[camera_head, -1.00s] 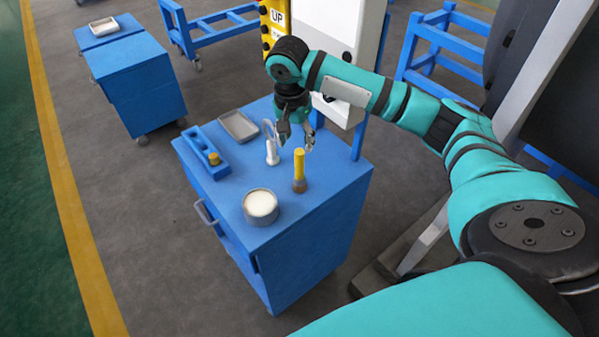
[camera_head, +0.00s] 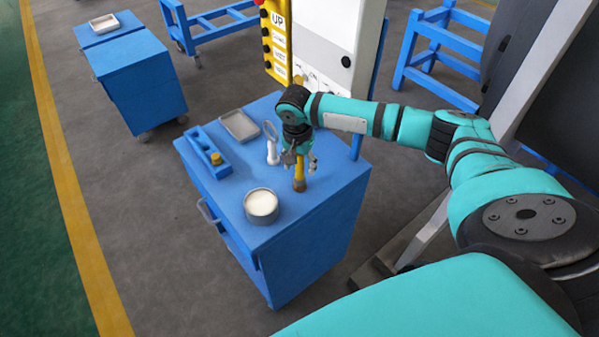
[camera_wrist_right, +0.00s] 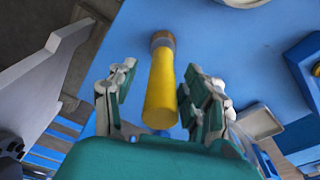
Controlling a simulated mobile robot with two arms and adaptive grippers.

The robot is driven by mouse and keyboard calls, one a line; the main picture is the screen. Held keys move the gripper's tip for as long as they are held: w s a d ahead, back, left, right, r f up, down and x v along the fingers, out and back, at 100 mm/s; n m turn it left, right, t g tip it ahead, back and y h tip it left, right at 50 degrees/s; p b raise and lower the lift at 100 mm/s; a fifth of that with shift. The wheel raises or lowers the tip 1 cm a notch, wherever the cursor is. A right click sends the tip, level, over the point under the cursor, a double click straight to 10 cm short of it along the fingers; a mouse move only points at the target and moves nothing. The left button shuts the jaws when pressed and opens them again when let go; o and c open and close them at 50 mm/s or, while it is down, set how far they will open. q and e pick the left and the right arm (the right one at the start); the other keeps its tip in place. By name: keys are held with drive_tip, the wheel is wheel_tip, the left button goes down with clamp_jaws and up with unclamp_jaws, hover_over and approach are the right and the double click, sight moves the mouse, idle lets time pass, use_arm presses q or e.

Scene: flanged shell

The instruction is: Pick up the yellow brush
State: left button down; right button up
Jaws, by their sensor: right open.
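The yellow brush (camera_head: 299,172) stands upright on the blue cabinet top (camera_head: 318,208), its brown bristle end down. My right gripper (camera_head: 299,163) is at the upper part of the brush, coming from above. In the right wrist view the yellow handle (camera_wrist_right: 161,92) lies between the two spread fingers (camera_wrist_right: 160,98), with a gap to each side. The gripper is open and holds nothing. The brown end (camera_wrist_right: 162,40) rests on the blue surface. My left gripper is not in view.
A round tin with white contents (camera_head: 261,204) stands at the front of the cabinet. A white-handled tool with a ring (camera_head: 271,144) stands just left of my gripper. A blue holder (camera_head: 209,152) and a grey tray (camera_head: 239,125) lie farther left. A yellow and white control panel (camera_head: 318,40) stands behind.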

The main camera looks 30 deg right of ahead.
clamp_jaws()
drive_tip(key=shift+r, duration=0.15)
drive_tip(key=shift+r+b, duration=0.3)
drive_tip(key=shift+r, duration=0.15)
wheel_tip(320, 180, up, 2)
drive_tip(key=shift+w+r+b, duration=0.1)
drive_tip(key=shift+r+b, duration=0.1)
drive_tip(key=shift+b, duration=0.35)
drive_tip(key=s+a+b, duration=0.1)
drive_tip(key=s, duration=0.7)
drive_tip(key=s+a+r+b, duration=0.1)
drive_tip(key=s+a, duration=0.1)
drive_tip(key=s, duration=0.5)
drive_tip(key=shift+s+a+r+b, duration=0.3)
drive_tip(key=shift+s+b, duration=0.05)
drive_tip(key=shift+s, duration=0.05)
